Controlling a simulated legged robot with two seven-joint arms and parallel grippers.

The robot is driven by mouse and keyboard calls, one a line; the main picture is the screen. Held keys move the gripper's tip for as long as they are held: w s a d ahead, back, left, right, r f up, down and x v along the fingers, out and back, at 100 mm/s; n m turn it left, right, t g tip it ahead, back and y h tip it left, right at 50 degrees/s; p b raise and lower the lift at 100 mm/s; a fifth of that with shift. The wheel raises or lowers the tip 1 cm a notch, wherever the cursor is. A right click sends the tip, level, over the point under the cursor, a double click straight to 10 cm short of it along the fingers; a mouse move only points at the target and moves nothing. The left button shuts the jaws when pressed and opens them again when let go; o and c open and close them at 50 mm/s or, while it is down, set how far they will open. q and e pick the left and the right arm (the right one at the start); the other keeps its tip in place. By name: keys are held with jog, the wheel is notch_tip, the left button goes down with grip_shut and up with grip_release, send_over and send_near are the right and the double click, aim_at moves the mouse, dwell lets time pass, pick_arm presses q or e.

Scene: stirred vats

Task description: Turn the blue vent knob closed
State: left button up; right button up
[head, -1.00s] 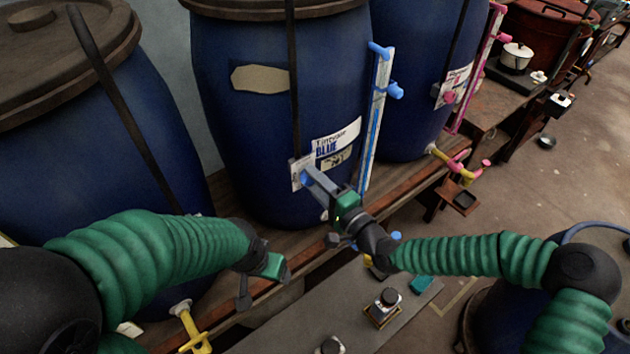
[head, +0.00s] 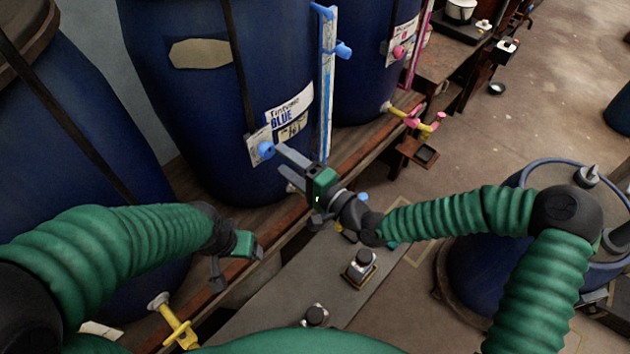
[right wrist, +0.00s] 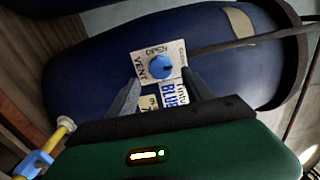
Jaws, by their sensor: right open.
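The blue vent knob (head: 266,150) sits on a white label plate on the front of the big blue barrel (head: 190,110) marked "Tintvale BLUE". In the right wrist view the knob (right wrist: 161,67) is round, with "OPEN" and "VENT" printed around it; I cannot tell its pointer's setting surely. My right gripper (head: 284,162) is open, its fingers pointing at the knob. In the wrist view its fingertips (right wrist: 160,80) spread on either side, just short of the knob, and nothing is between them. My left gripper (head: 235,262) hangs lower left, away from the knob; its jaw state is unclear.
A blue-framed sight gauge (head: 327,85) stands right of the knob. A yellow tap (head: 177,325) juts out at lower left, and a yellow-pink tap (head: 412,118) at right. A grey bench (head: 285,290) lies below my right arm. Open floor (head: 540,110) is at right.

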jog(key=v, duration=1.2)
jog(key=shift+d+b, duration=0.25)
jog(key=shift+b, duration=0.05)
jog(key=shift+a+f, duration=0.1)
jog(key=s+d+f+n+g+h, duration=0.2)
jog(key=d+f+n+g+h, duration=0.15)
jog(key=f, duration=0.55)
jog(key=s+d+f+n+g+h, duration=0.25)
jog(key=d+f+h, duration=0.25)
jog(key=f, duration=0.3)
jog(key=s+d+r+n+g+h, duration=0.1)
jog(key=s+d+r+h, duration=0.1)
jog(key=d, duration=0.4)
jog(key=s+d+r+g+h, duration=0.1)
jog(key=s+d+r+h, duration=0.2)
jog(key=s+d+r, duration=0.1)
jog(key=shift+d+r+n+h, duration=0.35)
jog(key=shift+d+r+n, duration=0.1)
jog(key=shift+d, duration=0.65)
